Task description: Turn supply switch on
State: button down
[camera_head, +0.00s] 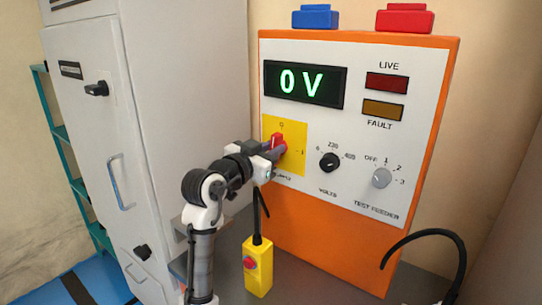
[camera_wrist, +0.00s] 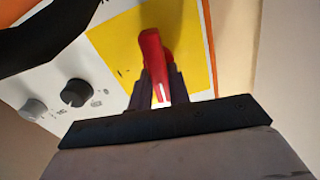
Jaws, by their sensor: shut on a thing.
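The supply switch is a red handle (camera_head: 277,139) on a yellow plate (camera_head: 297,130) at the left of the orange panel box. Marks 0 above and 1 to the right show on the plate. The handle's visible end points up, roughly toward the 0; its exact angle is partly hidden by my gripper. My gripper (camera_head: 272,153) is at the switch, with its fingers around the handle. In the wrist view the red handle (camera_wrist: 152,52) stands between the two dark fingertips (camera_wrist: 158,82), shut on it. The display (camera_head: 304,84) reads 0 V.
The volts knob (camera_head: 329,162) and test feeder knob (camera_head: 381,178) are to the right. LIVE (camera_head: 386,82) and FAULT (camera_head: 383,109) lamps look dim. A yellow pendant box (camera_head: 258,268) stands below my gripper. A grey cabinet (camera_head: 165,100) is close on the left. A black cable (camera_head: 425,234) curves at right.

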jog(key=shift+s+d+f+m+b, duration=0.1)
jog(key=shift+f+m+b, duration=0.05)
jog(key=shift+m+b, duration=2.35)
jog(key=shift+s+d+f+m+b, duration=0.1)
jog(key=shift+f+m+b, duration=0.05)
jog(key=shift+m+b, duration=2.35)
jog(key=shift+s+d+f+m+b, duration=0.15)
jog(key=shift+m+b, duration=1.75)
jog(key=shift+m, duration=1.2)
jog(key=shift+w, duration=0.1)
jog(key=c, duration=1.3)
grip_release()
jog(key=shift+a, duration=0.1)
